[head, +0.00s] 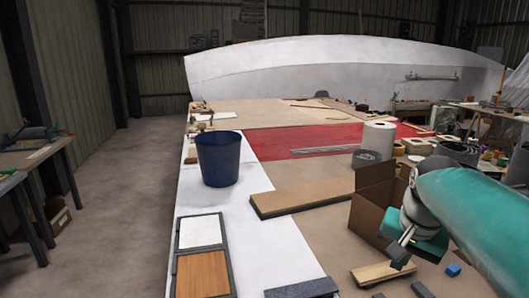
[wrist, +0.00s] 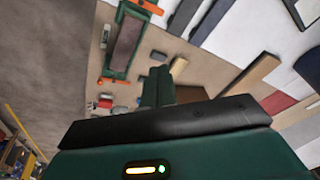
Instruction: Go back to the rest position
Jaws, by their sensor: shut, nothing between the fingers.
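My gripper (head: 402,254) is at the lower right of the head view, at the end of my teal arm. It points down over the table, in front of an open cardboard box (head: 370,208). Its fingers are shut with nothing held. In the wrist view my gripper (wrist: 157,86) shows as dark green fingers close together above a dark bar. Part of the table behind my arm is hidden.
A dark blue bin (head: 218,158) stands on the white left part of the table. A framed panel (head: 202,275) lies nearer. A wooden block (head: 383,272) and a small blue block (head: 453,270) lie near my gripper. A side bench (head: 30,158) is at left; the floor between is clear.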

